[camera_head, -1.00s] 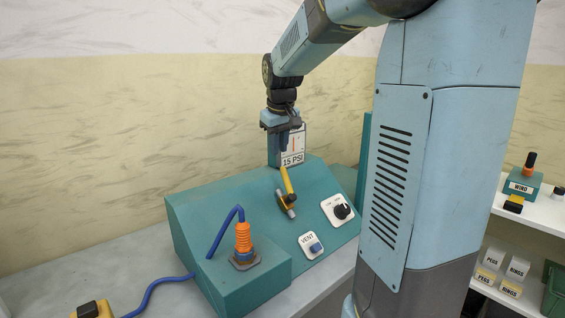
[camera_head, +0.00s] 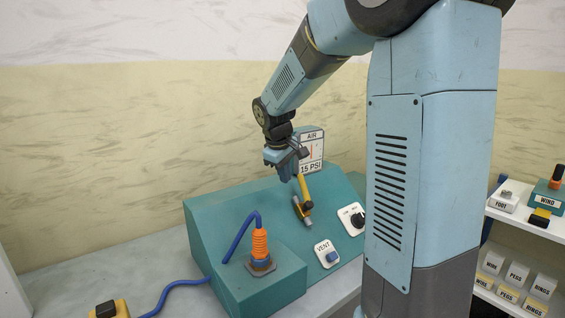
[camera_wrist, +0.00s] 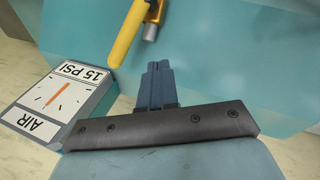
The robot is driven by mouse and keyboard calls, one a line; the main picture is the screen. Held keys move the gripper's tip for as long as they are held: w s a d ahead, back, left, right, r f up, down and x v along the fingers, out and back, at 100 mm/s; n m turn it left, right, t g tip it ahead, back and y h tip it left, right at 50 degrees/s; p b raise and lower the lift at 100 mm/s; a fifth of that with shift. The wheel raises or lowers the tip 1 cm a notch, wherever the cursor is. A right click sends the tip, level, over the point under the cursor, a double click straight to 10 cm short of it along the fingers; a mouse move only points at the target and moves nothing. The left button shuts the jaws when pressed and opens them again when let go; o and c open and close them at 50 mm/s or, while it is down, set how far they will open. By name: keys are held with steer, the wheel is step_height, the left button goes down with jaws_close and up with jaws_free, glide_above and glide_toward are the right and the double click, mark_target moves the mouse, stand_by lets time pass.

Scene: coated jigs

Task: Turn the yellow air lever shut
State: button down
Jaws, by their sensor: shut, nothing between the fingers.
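The yellow air lever (camera_head: 304,186) stands out from the sloped face of the teal panel, on a brass and grey pipe fitting (camera_head: 304,211). Its free end points up toward the gauge. In the wrist view the lever (camera_wrist: 127,36) comes down from the top, left of my fingertips. My gripper (camera_head: 288,178) is just left of the lever's free end in the head view. Its blue fingers (camera_wrist: 157,66) are shut together and empty, with a gap in the picture between them and the lever. The gauge (camera_head: 312,155) marked AIR, 15 PSI stands behind; my gripper partly covers it.
The teal panel (camera_head: 222,222) carries a VENT button (camera_head: 328,256), a black knob (camera_head: 356,219) and an orange plug (camera_head: 260,246) with a blue cable. A yellow box (camera_head: 108,311) is at the lower left. Labelled bins and shelves (camera_head: 510,290) stand at right.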

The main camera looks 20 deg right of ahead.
mark_target(303, 192)
steer(key=shift+w+d+f, duration=0.15)
steer(key=shift+d+f, duration=0.2)
steer(key=shift+d, duration=0.3)
steer(key=shift+w+d+f, duration=0.2)
steer(key=shift+d+f, duration=0.1)
steer(key=shift+d, duration=0.35)
steer(key=shift+w+d+f, duration=0.15)
steer(key=shift+d+f, duration=0.2)
steer(key=shift+d, duration=0.3)
steer(key=shift+w+a, duration=0.1)
steer(key=shift+w, duration=0.05)
